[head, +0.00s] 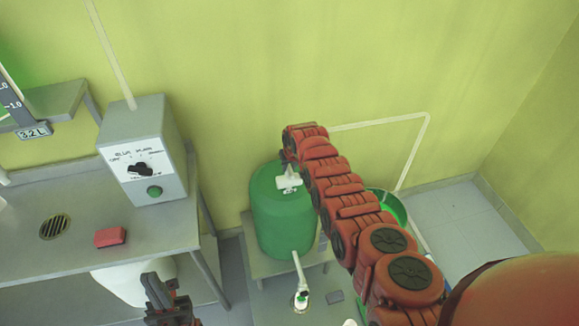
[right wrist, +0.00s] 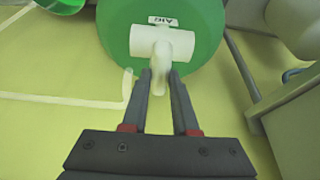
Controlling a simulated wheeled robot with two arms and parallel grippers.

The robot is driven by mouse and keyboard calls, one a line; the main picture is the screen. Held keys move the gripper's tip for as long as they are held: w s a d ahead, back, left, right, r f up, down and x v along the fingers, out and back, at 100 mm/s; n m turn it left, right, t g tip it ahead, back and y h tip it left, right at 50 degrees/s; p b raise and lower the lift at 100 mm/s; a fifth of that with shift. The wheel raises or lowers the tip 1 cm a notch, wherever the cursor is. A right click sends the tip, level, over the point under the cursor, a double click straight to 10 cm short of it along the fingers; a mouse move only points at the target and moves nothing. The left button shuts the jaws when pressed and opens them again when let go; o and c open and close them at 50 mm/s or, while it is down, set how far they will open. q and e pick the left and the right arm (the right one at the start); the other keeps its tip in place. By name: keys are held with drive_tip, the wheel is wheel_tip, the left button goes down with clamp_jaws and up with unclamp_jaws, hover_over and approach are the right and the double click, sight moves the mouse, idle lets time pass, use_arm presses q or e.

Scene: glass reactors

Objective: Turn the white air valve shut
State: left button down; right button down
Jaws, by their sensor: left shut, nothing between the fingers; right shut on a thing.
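The white air valve (head: 289,184) sits on top of the green tank (head: 280,222). In the right wrist view the valve (right wrist: 160,43) is a white T-shaped fitting beside an "AIR" label, with a short handle pointing toward me. My right gripper (right wrist: 160,78) is shut on that handle, one dark finger on each side. In the head view my right gripper (head: 287,160) is just behind the valve and partly hidden by my red arm. My left gripper (head: 164,290) is shut and empty at the lower left, away from the valve.
A grey control box (head: 143,150) with a black knob and green button stands on the metal table (head: 150,232) at left. A red block (head: 110,237) lies there. A white pipe (head: 300,272) leaves the tank's front. A green-filled vessel (head: 394,208) is behind my right arm.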

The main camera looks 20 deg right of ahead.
idle(0.3)
drive_tip(key=c, duration=0.7)
unclamp_jaws()
drive_tip(key=shift+r, duration=0.1)
drive_tip(key=shift+r, duration=0.15)
drive_tip(key=shift+b+v, duration=0.35)
drive_tip(key=shift+v, duration=0.8)
drive_tip(key=p+v, duration=0.1)
drive_tip(key=v, duration=1.3)
drive_tip(key=shift+s+r, duration=0.3)
